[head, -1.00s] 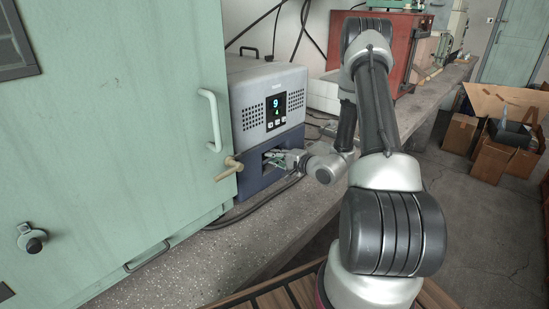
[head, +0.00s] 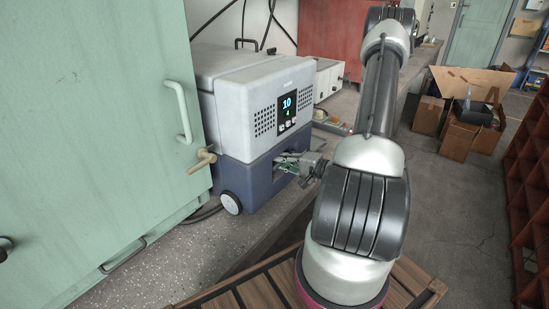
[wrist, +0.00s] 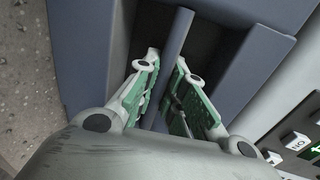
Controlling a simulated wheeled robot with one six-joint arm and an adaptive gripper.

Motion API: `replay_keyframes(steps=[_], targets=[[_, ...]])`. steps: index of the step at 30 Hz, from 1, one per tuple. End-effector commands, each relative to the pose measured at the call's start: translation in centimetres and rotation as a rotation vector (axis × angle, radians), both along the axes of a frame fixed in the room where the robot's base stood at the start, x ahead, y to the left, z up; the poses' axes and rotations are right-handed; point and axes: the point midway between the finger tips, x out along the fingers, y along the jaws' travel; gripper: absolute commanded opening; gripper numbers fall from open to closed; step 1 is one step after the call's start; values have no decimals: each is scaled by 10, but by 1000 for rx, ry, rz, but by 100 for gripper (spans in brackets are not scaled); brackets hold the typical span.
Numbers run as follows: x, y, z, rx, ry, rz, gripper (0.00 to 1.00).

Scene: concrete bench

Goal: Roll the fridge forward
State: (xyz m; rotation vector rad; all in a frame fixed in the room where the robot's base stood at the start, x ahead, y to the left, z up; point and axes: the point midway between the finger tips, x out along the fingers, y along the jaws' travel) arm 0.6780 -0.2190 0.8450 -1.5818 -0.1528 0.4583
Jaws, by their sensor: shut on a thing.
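The fridge (head: 237,128) is a grey box on a dark blue base, with a lit display (head: 287,110) reading 10 above 4. It stands on the speckled bench beside the green cabinet, and a wheel (head: 231,203) shows at its lower front corner. My gripper (head: 288,163) reaches into the recess in the blue base. In the wrist view, its green-padded fingers (wrist: 167,75) stand on either side of a blue-grey bar (wrist: 178,34) in the recess and are shut on it. Part of the bar is hidden between the fingers.
The green cabinet (head: 85,120) with a white handle stands close at the left of the fridge. A dark cable (head: 203,214) lies on the bench (head: 185,258). A power strip (head: 332,124) lies behind. Cardboard boxes (head: 462,138) and a reddish shelf (head: 533,180) stand on the right.

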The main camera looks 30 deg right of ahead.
Motion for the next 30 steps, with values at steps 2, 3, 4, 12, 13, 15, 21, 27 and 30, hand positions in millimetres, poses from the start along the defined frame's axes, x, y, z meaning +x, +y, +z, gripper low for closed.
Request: replay_keyframes(steps=[2, 3, 4, 12, 13, 15, 21, 27, 30], targets=[[-5, -2, -1, 0, 4, 0, 0], [-6, -2, -1, 0, 4, 0, 0], [-7, -2, -1, 0, 4, 0, 0], [-8, -2, -2, -1, 7, 1, 0], [-8, -3, -2, 0, 8, 0, 0], [-8, -3, -2, 0, 8, 0, 17], [-7, -3, -1, 0, 4, 1, 34], [-7, -3, -1, 0, 2, 0, 34], [-12, -6, 1, 0, 2, -2, 34]])
